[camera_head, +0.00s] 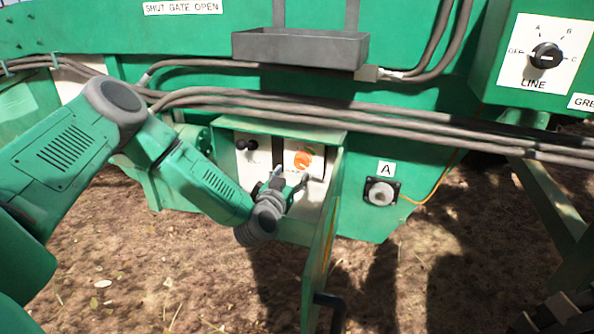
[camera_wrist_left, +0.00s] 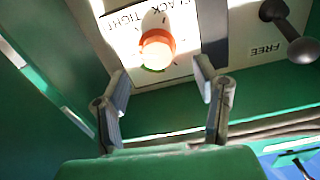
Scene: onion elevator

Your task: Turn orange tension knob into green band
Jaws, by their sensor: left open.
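The orange tension knob (camera_head: 303,158) sits on a white plate inside an open green box on the machine. It also shows in the left wrist view (camera_wrist_left: 157,48), with a plate lettered TIGHT and part of SLACK. A short green band (camera_wrist_left: 153,69) shows at the knob's edge nearest my gripper. Where the knob points is too unclear to tell. My left gripper (camera_head: 288,182) is just below and left of the knob in the head view. In the wrist view its two fingers (camera_wrist_left: 162,88) are spread and empty, apart from the knob. My right gripper is not recognisable.
A black-knobbed lever (camera_head: 246,145) stands left of the knob, near the lettering FREE (camera_wrist_left: 265,50). The box's open door (camera_head: 320,265) juts out on the right. Cables (camera_head: 300,108) run above the box. A LINE switch (camera_head: 546,56) is at the upper right.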

